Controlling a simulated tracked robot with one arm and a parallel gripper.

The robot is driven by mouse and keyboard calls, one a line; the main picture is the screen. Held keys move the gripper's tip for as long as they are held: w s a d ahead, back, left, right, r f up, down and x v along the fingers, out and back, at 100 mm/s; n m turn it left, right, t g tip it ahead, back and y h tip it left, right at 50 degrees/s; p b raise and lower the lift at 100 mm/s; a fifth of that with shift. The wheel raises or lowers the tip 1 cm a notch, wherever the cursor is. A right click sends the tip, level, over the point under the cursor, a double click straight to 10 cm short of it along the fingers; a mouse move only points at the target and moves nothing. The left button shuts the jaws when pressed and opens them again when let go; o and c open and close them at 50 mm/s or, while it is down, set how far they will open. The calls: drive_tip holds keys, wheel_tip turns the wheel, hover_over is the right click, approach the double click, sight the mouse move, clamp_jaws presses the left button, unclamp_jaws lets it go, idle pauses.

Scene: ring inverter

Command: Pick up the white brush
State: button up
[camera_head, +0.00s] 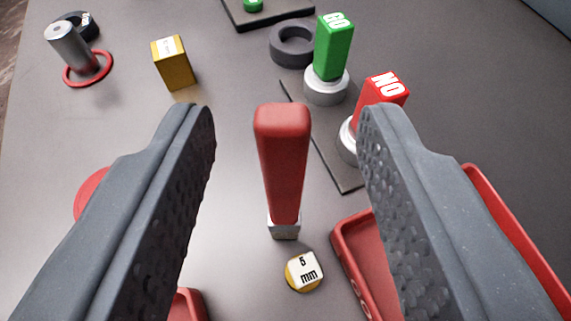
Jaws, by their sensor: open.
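My gripper (289,115) is open, with one grey textured finger on each side of the picture. A red upright handle (283,160) with a small silver foot stands between the fingers, apart from both. I cannot make out a white brush in this view. The fingers hide parts of the table and of the things behind them.
A yellow and white 5 mm piece (304,272) lies near the handle's foot. A red tray (352,262) is at the lower right. Green GO (334,47) and red NO (384,88) gauges, a yellow block (173,62) and a dark ring (292,45) stand farther back.

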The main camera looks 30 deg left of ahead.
drive_tip(key=shift+x, duration=2.25)
drive_tip(key=shift+s+f, duration=0.1)
clamp_jaws()
